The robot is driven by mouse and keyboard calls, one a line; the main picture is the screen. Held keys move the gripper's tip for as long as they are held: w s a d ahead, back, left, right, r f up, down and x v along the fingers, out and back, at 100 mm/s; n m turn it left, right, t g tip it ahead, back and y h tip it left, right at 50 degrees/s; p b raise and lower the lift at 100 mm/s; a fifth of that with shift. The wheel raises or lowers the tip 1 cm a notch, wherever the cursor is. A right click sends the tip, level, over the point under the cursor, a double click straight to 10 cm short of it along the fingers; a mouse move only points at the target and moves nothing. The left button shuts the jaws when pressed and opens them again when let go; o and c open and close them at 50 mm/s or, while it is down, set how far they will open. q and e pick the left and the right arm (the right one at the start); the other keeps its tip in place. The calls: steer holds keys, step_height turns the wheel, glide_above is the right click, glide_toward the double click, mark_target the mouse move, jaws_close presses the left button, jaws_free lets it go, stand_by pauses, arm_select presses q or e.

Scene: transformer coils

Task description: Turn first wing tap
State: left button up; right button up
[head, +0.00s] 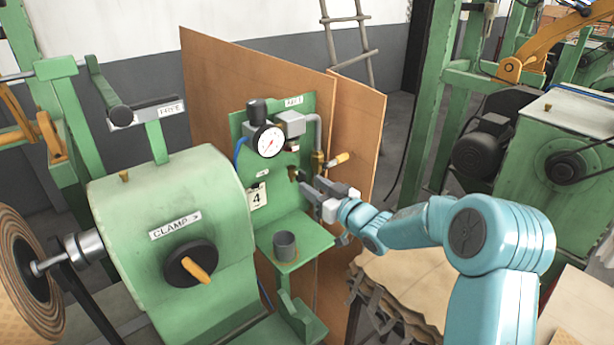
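A green panel (281,116) labelled "INLET" carries a round white gauge (269,141) and pipe fittings. A small brass tap (293,173) sits low on the panel, just left of my fingertips. My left gripper is not in view.
A grey cup (285,245) stands on the green shelf (310,240) below the gripper. The green machine housing (150,215), with a "CLAMP" knob (190,263), fills the left. A brown board (357,125) stands behind the panel. Stacked sheets (410,275) lie under my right arm.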

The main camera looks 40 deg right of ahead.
mark_target(305, 181)
steer(key=shift+w+a+p, duration=0.2)
steer(key=shift+w+p, duration=0.1)
steer(key=shift+w, duration=1.3)
jaws_close()
